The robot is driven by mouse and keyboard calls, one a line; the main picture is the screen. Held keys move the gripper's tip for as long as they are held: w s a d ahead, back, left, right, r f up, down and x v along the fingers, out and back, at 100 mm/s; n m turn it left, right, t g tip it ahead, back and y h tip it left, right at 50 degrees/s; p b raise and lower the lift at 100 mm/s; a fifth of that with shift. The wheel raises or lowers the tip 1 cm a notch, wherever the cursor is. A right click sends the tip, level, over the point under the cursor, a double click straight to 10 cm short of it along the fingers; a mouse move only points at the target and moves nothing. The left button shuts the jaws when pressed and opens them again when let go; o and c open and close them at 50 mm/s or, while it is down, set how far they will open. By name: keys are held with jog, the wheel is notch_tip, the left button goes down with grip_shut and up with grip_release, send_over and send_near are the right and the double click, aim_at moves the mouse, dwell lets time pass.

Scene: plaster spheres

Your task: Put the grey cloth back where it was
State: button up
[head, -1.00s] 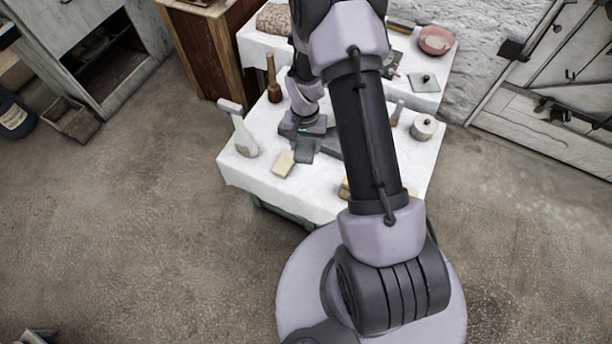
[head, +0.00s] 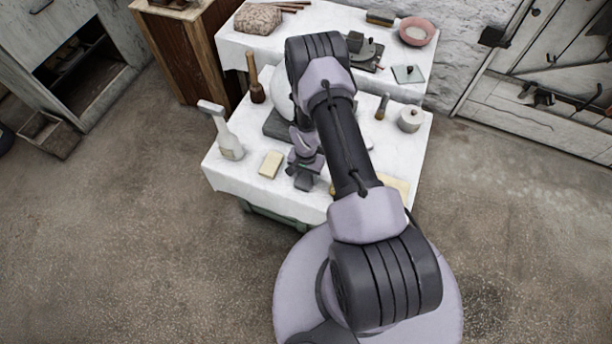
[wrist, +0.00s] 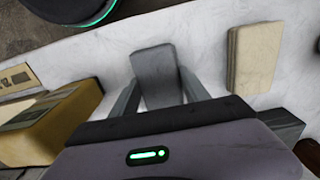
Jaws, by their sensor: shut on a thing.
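The grey cloth (wrist: 154,72) shows in the wrist view as a small folded dark grey pad between the two fingers of my gripper (wrist: 160,92). My gripper is shut on it. In the head view my gripper (head: 306,168) is over the front part of the white-covered table (head: 240,180), and the cloth (head: 304,183) shows just below it, near the front edge. I cannot tell whether the cloth touches the table top.
A beige block (head: 271,163) lies left of my gripper. A spray bottle (head: 228,140) stands further left. Behind are a white sphere (head: 283,97) on a dark base and a mallet (head: 254,80). A yellowish box (wrist: 50,122) is on the other side. A lidded pot (head: 410,118) stands at right.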

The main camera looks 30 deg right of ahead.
jog(key=shift+f, duration=0.1)
jog(key=o, duration=1.2)
